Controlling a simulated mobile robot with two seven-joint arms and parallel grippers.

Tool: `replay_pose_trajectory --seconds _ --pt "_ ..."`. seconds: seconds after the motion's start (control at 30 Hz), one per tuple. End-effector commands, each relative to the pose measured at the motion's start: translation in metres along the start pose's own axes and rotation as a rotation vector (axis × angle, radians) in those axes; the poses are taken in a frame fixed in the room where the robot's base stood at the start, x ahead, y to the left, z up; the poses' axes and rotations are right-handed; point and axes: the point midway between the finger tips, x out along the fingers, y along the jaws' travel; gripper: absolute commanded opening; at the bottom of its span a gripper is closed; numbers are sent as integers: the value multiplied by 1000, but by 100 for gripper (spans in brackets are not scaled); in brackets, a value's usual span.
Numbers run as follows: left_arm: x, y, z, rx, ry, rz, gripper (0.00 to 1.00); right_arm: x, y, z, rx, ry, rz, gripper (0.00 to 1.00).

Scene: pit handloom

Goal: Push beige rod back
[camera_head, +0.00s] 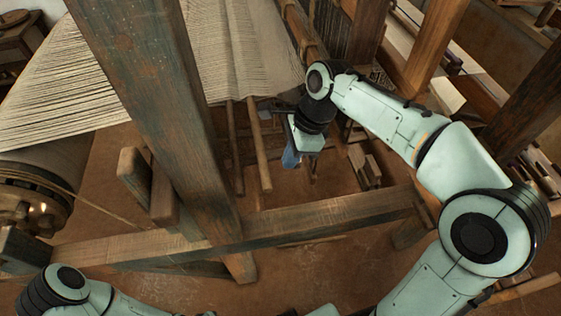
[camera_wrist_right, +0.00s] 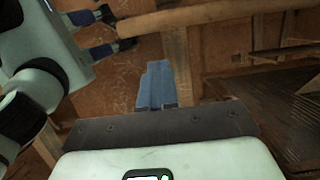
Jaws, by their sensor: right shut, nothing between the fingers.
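Two thin beige rods, a right one (camera_head: 258,150) and a left one (camera_head: 234,150), slant down below the cloth edge in the head view. I cannot tell which one is the task's rod. My right gripper (camera_head: 291,158) is shut and empty, with blue fingers pointing down. It appears just right of the right rod; whether it touches is unclear. Its shut fingers (camera_wrist_right: 157,85) show in the right wrist view, where I cannot make out the rods with certainty. My left gripper (camera_wrist_right: 115,29) shows there at upper left, its fingers apart, near the end of a wooden bar.
A thick wooden post (camera_head: 150,90) stands left of the rods, and a low crossbeam (camera_head: 300,218) runs in front. White warp cloth (camera_head: 240,50) stretches above the rods. A cloth roller (camera_head: 40,180) is at left. Brown floor lies open beneath the rods.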

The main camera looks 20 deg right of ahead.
Motion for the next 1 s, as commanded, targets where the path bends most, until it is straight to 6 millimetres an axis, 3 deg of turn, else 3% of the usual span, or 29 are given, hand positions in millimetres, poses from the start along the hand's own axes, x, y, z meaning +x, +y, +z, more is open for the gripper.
replay_pose_trajectory --seconds 0.03,0.2,0.4,0.57,1.0 --pt "-4 3 -3 2 5 2 43 -18 -1 3 -5 -4 -13 0" --pt "-14 8 -10 5 13 4 43 -55 -1 3 -4 -4 -11 0" --pt "-21 13 -15 7 21 7 43 -83 0 3 -4 -4 -9 0" --pt "-20 12 -14 7 19 6 43 -90 3 2 -7 -2 -7 0" --pt "8 -4 4 -2 -6 -2 43 -92 26 -13 -10 1 0 0"
